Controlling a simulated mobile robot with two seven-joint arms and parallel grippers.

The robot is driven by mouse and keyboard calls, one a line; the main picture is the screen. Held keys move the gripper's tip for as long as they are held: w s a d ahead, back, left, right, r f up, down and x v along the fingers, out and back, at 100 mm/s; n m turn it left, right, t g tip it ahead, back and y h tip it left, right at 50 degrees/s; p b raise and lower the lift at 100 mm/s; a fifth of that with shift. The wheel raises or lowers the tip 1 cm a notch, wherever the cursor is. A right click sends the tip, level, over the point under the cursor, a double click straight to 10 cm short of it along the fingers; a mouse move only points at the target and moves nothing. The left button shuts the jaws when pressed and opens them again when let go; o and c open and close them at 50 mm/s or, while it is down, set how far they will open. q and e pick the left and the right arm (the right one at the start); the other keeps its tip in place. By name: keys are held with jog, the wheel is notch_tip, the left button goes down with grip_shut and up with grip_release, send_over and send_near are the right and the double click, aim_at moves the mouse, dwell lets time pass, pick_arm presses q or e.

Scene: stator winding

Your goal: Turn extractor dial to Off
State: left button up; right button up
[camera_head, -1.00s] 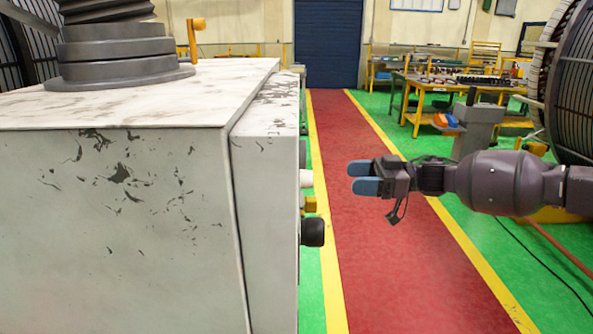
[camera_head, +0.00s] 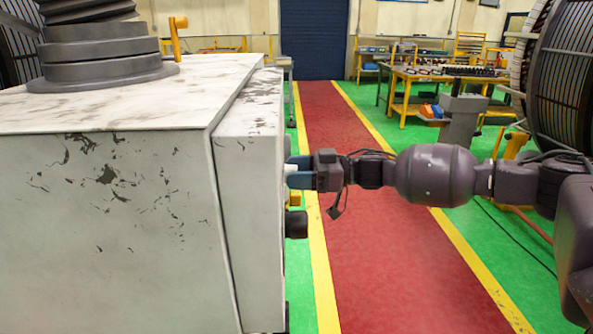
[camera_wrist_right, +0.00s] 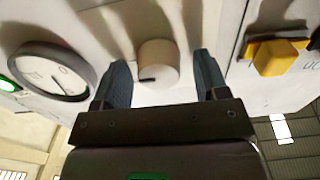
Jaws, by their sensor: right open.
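The extractor cabinet (camera_head: 110,230) is a scuffed white box at the left of the head view, its control panel facing right. In the right wrist view a round cream dial (camera_wrist_right: 158,64) with a dark pointer mark sits on that panel. My right gripper (camera_head: 292,172) is at the panel, blue fingertips close to its face. In the right wrist view the open fingers (camera_wrist_right: 158,85) stand one on each side of the dial, with a gap to it on both sides. The dial's labels cannot be read. My left gripper is not in view.
In the right wrist view a round gauge (camera_wrist_right: 45,72) and a green light (camera_wrist_right: 7,84) are left of the dial, and a yellow knob (camera_wrist_right: 278,57) is to its right. A black knob (camera_head: 297,224) sticks out below my right gripper. The red walkway (camera_head: 375,270) is clear.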

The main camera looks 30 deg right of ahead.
jog(key=shift+c, duration=0.6)
jog(key=c, duration=0.8)
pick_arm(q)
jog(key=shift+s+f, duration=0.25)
